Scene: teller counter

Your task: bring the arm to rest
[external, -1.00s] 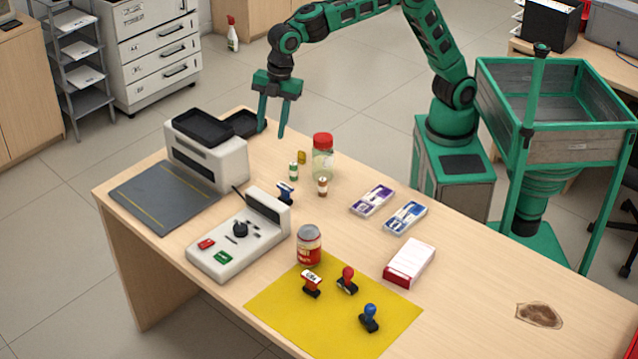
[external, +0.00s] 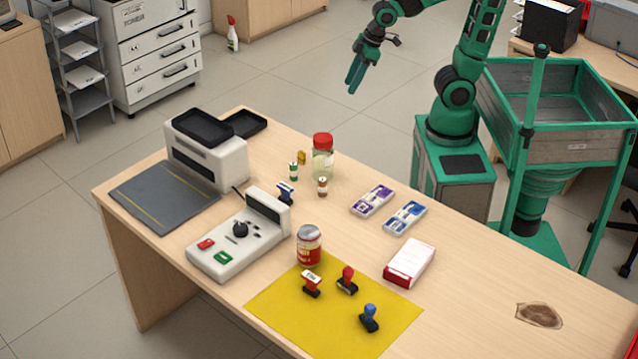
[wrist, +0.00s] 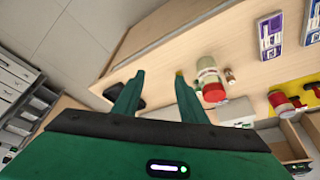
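My gripper (external: 356,76) hangs in the air behind the far edge of the counter (external: 468,268), above the floor and touching nothing. In the wrist view its two green fingers (wrist: 155,97) stand apart with nothing between them.
Near the gripper's side of the counter stand a red-lidded jar (external: 323,158), small bottles and a white machine (external: 207,150) with a black tray (external: 243,124). Stamps stand on a yellow mat (external: 284,321). A green-framed bin (external: 570,150) is beside my base.

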